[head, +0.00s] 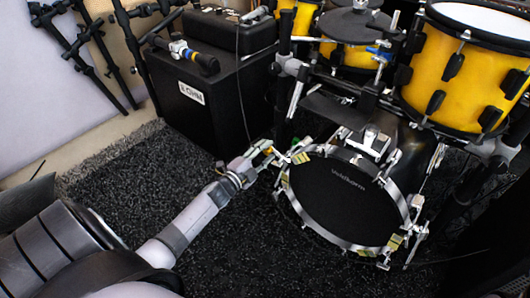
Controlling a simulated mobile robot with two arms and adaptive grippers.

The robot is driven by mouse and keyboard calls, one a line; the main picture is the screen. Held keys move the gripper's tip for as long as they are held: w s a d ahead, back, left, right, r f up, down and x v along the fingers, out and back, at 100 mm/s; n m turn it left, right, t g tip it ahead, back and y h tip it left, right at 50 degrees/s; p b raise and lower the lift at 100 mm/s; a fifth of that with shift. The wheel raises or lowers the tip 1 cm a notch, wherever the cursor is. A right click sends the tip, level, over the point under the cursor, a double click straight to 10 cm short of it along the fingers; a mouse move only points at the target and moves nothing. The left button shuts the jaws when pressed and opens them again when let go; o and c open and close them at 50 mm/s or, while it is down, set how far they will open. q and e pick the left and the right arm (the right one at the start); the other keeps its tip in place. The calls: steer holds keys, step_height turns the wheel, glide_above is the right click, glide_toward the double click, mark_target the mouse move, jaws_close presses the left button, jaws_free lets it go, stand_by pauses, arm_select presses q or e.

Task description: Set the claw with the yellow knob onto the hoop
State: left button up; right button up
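The bass drum (345,200) has a dark head and a shiny metal hoop (318,232) around its front. Several claws with pale yellowish parts sit around this hoop, one at the lower right (394,243). My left gripper (268,160) is at the hoop's upper left edge. A small yellow-orange piece (269,150), perhaps the knob of the claw, shows at its fingertips. The claw's body is too small to make out, and I cannot tell whether it touches the hoop or whether the fingers are closed on it. My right gripper is not in view.
A black amplifier (205,105) stands behind my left arm, with a dark device (195,56) on top. Yellow drums (458,65) and stands crowd the upper right. Dark stands (85,40) lean at the upper left. The dark rug (265,245) is clear left of the bass drum.

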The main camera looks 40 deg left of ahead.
arm_select(q)
steer(key=shift+s, duration=0.15)
steer(key=s+a, duration=0.1)
steer(key=s, duration=1)
steer(key=shift+s, duration=0.35)
steer(key=shift+r, duration=0.1)
